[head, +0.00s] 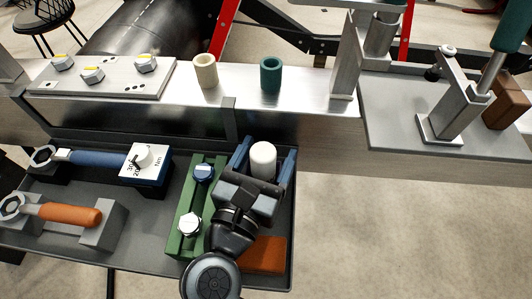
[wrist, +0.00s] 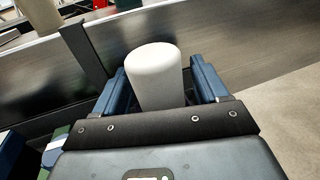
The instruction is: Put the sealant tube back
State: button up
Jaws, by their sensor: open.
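A white rounded cylinder, likely the sealant tube (head: 263,158), stands upright at the right end of the dark tray (head: 283,272). It also shows in the wrist view, where the tube (wrist: 155,75) tapers slightly downward. My gripper (head: 263,168) is open, with its blue fingers on either side of the tube. In the wrist view, the left finger of my gripper (wrist: 160,88) looks close to the tube and the right one shows a small gap. Contact cannot be told. The tube's lower end is hidden behind my gripper.
A green holder (head: 183,222) with bolts stands just left of my gripper; an orange block (head: 265,253) lies near it. A torque wrench (head: 95,159) and an orange-handled wrench (head: 68,214) lie left. Beige (head: 205,70) and teal (head: 270,73) cups stand on the metal beam behind.

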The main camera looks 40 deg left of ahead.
jog(key=b+v, duration=0.2)
jog(key=v, duration=1)
